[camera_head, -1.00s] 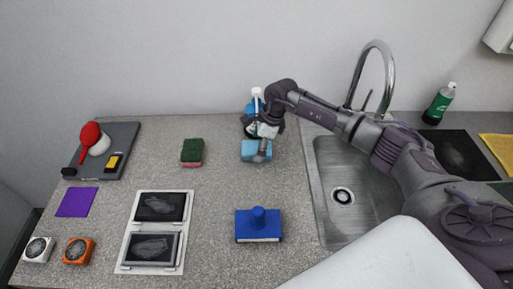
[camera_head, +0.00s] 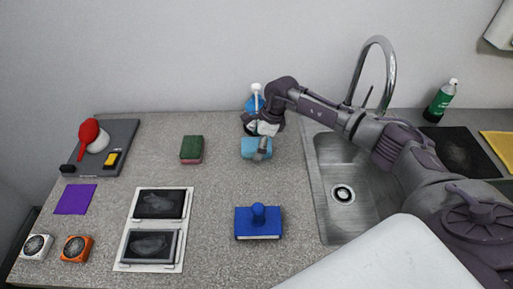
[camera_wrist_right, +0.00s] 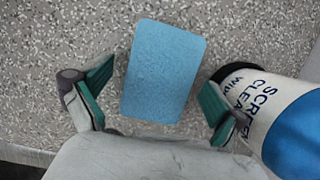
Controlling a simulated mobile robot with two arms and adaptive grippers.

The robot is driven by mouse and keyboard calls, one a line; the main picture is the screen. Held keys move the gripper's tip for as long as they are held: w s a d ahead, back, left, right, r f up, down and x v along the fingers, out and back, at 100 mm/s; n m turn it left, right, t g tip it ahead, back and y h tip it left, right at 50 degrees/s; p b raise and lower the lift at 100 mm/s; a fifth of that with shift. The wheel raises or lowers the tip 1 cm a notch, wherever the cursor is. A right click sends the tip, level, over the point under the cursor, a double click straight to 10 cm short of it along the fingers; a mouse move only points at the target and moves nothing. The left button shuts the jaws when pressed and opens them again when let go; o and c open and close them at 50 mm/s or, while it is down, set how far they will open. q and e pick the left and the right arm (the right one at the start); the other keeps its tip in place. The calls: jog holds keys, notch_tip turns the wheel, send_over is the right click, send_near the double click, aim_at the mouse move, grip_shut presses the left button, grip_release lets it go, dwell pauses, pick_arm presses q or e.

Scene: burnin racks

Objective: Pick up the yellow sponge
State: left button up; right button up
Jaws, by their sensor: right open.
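My right gripper (camera_head: 263,148) is open and points down over a light blue sponge (camera_head: 250,147) on the speckled counter. In the right wrist view the blue sponge (camera_wrist_right: 163,72) lies between the two spread fingers of the right gripper (camera_wrist_right: 152,104), with a gap on each side. No plainly yellow sponge shows. A small yellow and black item (camera_head: 112,159) lies on a dark tray at the left, and a flat yellow cloth (camera_head: 500,150) lies at the far right. A green and pink sponge (camera_head: 191,150) sits left of the blue one. My left gripper is not in view.
A blue and white screen-cleaner bottle (camera_wrist_right: 290,112) stands close beside the right gripper's finger. A blue block with a knob (camera_head: 258,223) lies nearer, and framed dark panels (camera_head: 151,252) lie left. The sink (camera_head: 343,215) is right. Open counter lies between the sponges.

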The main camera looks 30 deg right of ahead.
jog(key=shift+c, duration=0.3)
jog(key=c, duration=0.8)
jog(key=shift+r, duration=0.15)
jog(key=shift+r+p, duration=0.15)
jog(key=shift+p, duration=0.25)
jog(key=shift+w+r, duration=0.1)
jog(key=shift+r+b, duration=0.4)
jog(key=shift+b, duration=0.35)
jog(key=s+a, duration=0.1)
jog(key=s, duration=0.1)
jog(key=s+a+b, duration=0.1)
jog(key=s, duration=0.2)
jog(key=s+a+b, duration=0.1)
jog(key=s, duration=0.1)
jog(key=shift+s+a+f, duration=0.1)
jog(key=shift+s+a, duration=0.2)
notch_tip(320, 180, up, 14)
jog(key=b, duration=0.2)
jog(key=shift+w, duration=0.15)
